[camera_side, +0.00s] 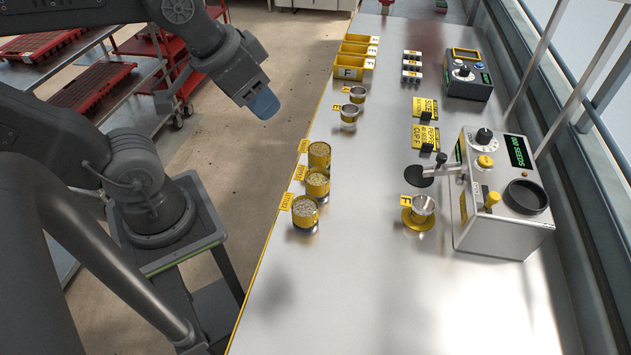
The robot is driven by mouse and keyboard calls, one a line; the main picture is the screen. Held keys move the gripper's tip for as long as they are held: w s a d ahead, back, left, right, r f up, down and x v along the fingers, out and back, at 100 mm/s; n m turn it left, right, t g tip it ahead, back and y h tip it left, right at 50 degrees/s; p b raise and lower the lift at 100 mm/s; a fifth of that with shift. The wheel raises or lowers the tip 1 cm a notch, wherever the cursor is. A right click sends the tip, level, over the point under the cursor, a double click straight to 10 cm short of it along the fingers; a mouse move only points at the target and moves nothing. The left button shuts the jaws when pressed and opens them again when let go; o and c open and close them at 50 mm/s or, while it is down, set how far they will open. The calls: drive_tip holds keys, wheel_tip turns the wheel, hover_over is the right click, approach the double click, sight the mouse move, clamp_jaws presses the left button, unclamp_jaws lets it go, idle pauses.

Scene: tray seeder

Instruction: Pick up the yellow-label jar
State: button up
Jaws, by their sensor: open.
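Three jars with yellow labels stand in a row near the left edge of the steel table: a far jar (319,157), a middle jar (317,186) and a near jar (305,214). All three look filled with pale seeds. Each has a small yellow tag at its left; the print is too small to read. My gripper (264,104) is raised beyond the table's left edge, up and left of the jars, and touches none of them. It is open, and I see nothing held in it. Its fingertips are hard to make out.
Two small metal cups (349,115) and yellow bins (349,69) stand farther back. A seeder machine (503,225) is at the right, with a metal cup on a yellow base (417,220) beside it. The table's front is clear. Red racks (155,45) stand behind my arm.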

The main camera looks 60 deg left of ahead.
drive_tip(key=o, duration=0.8)
drive_tip(key=m+g, duration=0.6)
drive_tip(key=m, duration=0.6)
hover_over(319, 184)
drive_tip(key=w+a, duration=0.1)
drive_tip(key=w, duration=0.1)
wheel_tip(319, 184, down, 13)
drive_tip(key=f, duration=0.8)
drive_tip(key=shift+s+a+f, duration=0.2)
drive_tip(key=shift+a+f, duration=0.05)
drive_tip(key=shift+f, duration=0.15)
drive_tip(key=shift+s+a+f, duration=0.1)
drive_tip(key=shift+a+f, duration=0.05)
drive_tip(key=shift+f, duration=1.15)
drive_tip(key=shift+s+a+f, duration=0.1)
drive_tip(key=shift+a+f, duration=0.05)
drive_tip(key=shift+f, duration=1.15)
